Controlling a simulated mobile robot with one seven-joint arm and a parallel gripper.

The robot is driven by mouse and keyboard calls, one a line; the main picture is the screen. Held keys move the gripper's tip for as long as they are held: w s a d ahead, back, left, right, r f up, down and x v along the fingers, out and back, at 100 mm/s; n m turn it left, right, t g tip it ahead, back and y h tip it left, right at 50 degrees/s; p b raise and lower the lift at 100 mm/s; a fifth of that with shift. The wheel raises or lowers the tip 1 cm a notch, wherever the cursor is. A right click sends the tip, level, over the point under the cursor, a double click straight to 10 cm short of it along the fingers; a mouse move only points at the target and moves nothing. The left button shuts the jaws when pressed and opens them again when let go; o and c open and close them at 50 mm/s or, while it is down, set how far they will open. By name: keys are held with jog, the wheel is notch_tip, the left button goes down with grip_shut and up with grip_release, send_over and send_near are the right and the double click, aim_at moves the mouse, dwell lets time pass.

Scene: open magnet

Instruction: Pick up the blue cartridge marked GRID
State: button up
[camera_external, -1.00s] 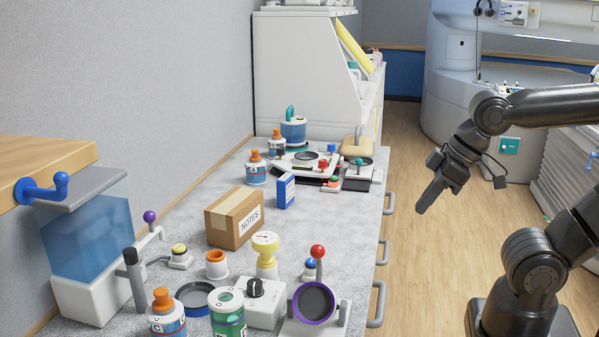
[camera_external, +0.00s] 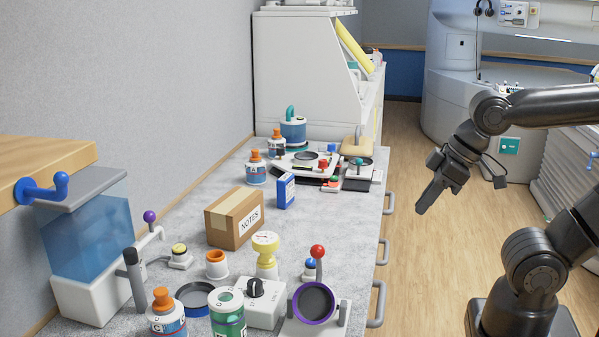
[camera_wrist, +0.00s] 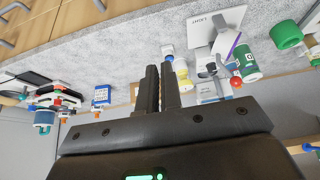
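No label reading GRID is legible, so I cannot tell which blue item it is. A small upright blue box (camera_external: 286,190) with a white label stands behind the notes box; it also shows in the wrist view (camera_wrist: 102,94). A white canister with a blue band and orange top (camera_external: 166,318) stands at the front edge of the picture, its lettering only partly visible. A similar canister (camera_external: 255,170) stands farther back by the wall. My gripper (camera_external: 421,210) is right of the counter, over the floor, apart from all these. Its fingers (camera_wrist: 159,66) look closed together and empty.
A cardboard box marked NOTES (camera_external: 235,217) stands mid-counter (camera_external: 335,225). A yellow gauge (camera_external: 265,252), a purple-rimmed dish (camera_external: 314,303) and a green-banded canister (camera_external: 228,315) crowd the front. Drawer handles (camera_external: 376,304) stick out from the counter's right side. Floor there is clear.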

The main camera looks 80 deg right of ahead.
jog(key=o, duration=1.8)
jog(key=w+d+r, duration=0.2)
jog(key=w, duration=0.3)
jog(key=w+d+r, duration=0.2)
jog(key=w, duration=0.2)
jog(key=m+g, duration=0.1)
jog(key=m, duration=0.1)
send_near(288, 176)
notch_tip(288, 176, down, 2)
jog(key=shift+h, duration=0.3)
jog(key=x, duration=0.5)
jog(key=shift+w+a+f, duration=0.15)
jog(key=shift+w+a, duration=0.2)
jog(key=shift+w, duration=0.15)
jog(key=shift+a+x, duration=0.2)
jog(key=shift+x, duration=2.6)
